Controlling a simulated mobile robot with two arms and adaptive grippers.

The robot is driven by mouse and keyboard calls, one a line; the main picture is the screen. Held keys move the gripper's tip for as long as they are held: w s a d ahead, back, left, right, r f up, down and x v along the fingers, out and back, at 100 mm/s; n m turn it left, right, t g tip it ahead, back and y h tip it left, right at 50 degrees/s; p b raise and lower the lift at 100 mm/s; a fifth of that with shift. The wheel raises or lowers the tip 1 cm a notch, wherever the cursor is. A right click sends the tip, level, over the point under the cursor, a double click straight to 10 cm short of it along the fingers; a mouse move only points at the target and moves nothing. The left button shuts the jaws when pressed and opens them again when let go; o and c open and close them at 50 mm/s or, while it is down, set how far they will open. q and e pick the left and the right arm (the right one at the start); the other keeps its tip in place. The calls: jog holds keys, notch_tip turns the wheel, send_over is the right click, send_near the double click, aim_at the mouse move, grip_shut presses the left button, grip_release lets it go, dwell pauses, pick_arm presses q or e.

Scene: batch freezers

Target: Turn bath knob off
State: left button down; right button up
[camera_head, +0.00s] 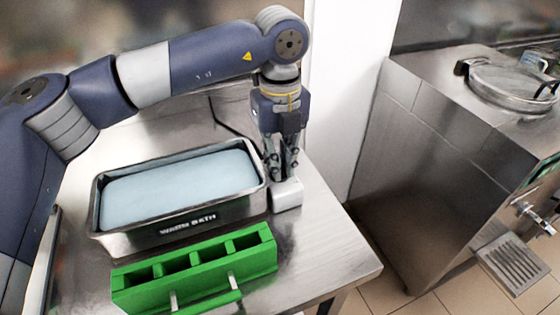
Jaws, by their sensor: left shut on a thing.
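The warm bath (180,186) is a steel basin with pale blue water and a "WARM BATH" label on its front wall. It stands on the steel table. A small white block (287,197) sits against the bath's right end. My left gripper (281,173) points straight down at the top of this block. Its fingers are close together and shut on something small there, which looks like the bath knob. The fingers hide the knob, so its turn position cannot be seen. My right gripper is not in view.
A green rack (196,268) with several square compartments and a front handle stands before the bath. The steel table (335,250) is bare at the right front. A steel freezer (440,150) with a round lid (512,86) stands further right, across a floor gap.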

pick_arm(q)
jog(key=shift+w+r, duration=0.15)
jog(key=shift+r, duration=0.05)
jog(key=c, duration=1.8)
grip_release()
jog(key=shift+c, duration=0.2)
jog(key=shift+o, duration=1)
jog(key=shift+f, duration=0.1)
notch_tip(320, 180, up, 12)
